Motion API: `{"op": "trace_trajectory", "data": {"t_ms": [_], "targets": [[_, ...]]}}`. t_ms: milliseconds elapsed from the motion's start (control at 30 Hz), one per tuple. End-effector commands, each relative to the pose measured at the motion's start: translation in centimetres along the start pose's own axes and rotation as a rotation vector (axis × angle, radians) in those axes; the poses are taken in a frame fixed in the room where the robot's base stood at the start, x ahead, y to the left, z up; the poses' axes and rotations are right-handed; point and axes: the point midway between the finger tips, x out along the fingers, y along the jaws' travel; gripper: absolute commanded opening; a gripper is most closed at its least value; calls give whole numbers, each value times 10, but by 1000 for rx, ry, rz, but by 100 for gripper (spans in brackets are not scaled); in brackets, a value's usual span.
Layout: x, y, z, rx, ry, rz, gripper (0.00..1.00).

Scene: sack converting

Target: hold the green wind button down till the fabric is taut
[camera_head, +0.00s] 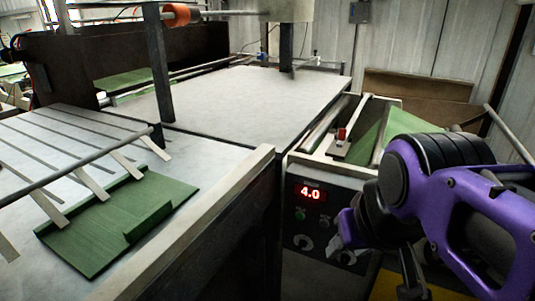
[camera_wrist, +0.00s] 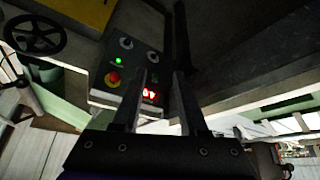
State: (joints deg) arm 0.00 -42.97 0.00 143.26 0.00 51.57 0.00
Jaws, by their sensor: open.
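The control panel (camera_head: 325,232) has a red display reading 4.0 (camera_head: 311,192) and a small green button (camera_head: 299,214) below it. In the wrist view, the panel (camera_wrist: 136,60) carries a bright green light (camera_wrist: 118,61), a red knob (camera_wrist: 113,79) and a dimmer green spot near the display (camera_wrist: 150,95); I cannot tell which green one is the wind button. My gripper (camera_wrist: 161,74) is open and empty, its fingers before the panel; contact cannot be told. Green fabric (camera_head: 402,125) lies in the machine above the panel; its tautness is unclear.
A pale worktable (camera_head: 235,100) stretches left of the panel, with a raised edge rail (camera_head: 200,225). A green folded piece (camera_head: 120,220) lies on the near bed under pale strips. A dark handwheel (camera_wrist: 35,33) shows beside the panel in the wrist view.

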Motion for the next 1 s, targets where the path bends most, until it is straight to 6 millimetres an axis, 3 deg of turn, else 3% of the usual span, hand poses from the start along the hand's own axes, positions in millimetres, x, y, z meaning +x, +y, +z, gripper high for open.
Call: {"op": "trace_trajectory", "data": {"t_ms": [33, 267, 500, 1000], "targets": [[10, 0, 6, 0, 0, 0, 42], [7, 0, 4, 0, 1, 0, 41], [8, 0, 4, 0, 0, 0, 0], [8, 0, 4, 0, 0, 0, 0]]}}
